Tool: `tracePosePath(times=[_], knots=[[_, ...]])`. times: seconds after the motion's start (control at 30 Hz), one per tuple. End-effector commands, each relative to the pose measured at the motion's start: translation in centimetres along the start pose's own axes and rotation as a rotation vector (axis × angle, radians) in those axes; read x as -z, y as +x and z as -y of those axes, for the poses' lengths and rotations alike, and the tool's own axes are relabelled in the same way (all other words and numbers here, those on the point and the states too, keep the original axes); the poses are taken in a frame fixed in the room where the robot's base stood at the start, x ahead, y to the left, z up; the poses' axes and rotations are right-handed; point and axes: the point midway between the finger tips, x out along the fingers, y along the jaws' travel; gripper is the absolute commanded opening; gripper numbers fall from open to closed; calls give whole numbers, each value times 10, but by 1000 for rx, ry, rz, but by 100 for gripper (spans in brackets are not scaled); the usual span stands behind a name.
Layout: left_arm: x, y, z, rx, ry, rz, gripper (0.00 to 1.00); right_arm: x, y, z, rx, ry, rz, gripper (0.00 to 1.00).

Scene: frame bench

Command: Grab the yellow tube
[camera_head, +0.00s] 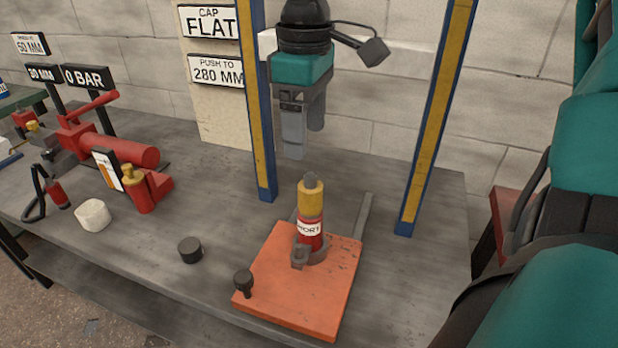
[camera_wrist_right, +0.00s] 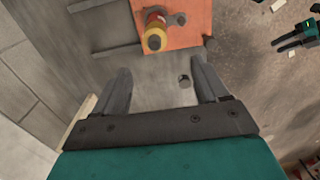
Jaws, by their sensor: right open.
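The yellow tube (camera_head: 311,200) stands upright on top of a red cylinder labelled "SHORT" (camera_head: 310,235), with a grey tip above it. The cylinder stands on an orange plate (camera_head: 290,300). In the right wrist view the yellow tube (camera_wrist_right: 155,38) shows end-on, beyond the fingertips. My right gripper (camera_head: 304,140) points down between the blue and yellow posts, above and apart from the tube. Its fingers (camera_wrist_right: 162,85) are spread with nothing between them.
Two blue and yellow posts (camera_head: 258,110) (camera_head: 436,115) flank the gripper. A black knob (camera_head: 243,281) sits on the plate's front left corner. A dark puck (camera_head: 190,250), a white lump (camera_head: 93,215) and a red pump (camera_head: 110,145) are on the bench to the left.

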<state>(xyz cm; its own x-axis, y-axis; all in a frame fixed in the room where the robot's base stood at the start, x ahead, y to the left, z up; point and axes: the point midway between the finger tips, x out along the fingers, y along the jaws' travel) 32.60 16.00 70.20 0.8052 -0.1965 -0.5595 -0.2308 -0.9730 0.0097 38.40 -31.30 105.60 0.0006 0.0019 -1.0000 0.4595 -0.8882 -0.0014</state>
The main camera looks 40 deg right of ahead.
Motion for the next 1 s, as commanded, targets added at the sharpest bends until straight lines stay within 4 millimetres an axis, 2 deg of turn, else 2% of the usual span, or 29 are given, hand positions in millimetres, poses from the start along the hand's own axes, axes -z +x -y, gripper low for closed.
tracePosePath(times=[0.4,0.67,1.0], knots=[[-11,8,-7,-20,-1,9,43,-1,68,0,1,-1,5,73],[-8,10,-9,-27,1,1,43,-2,83,-2,0,-1,3,73],[-8,18,-9,-31,2,-13,43,-5,128,-8,0,0,3,73]])
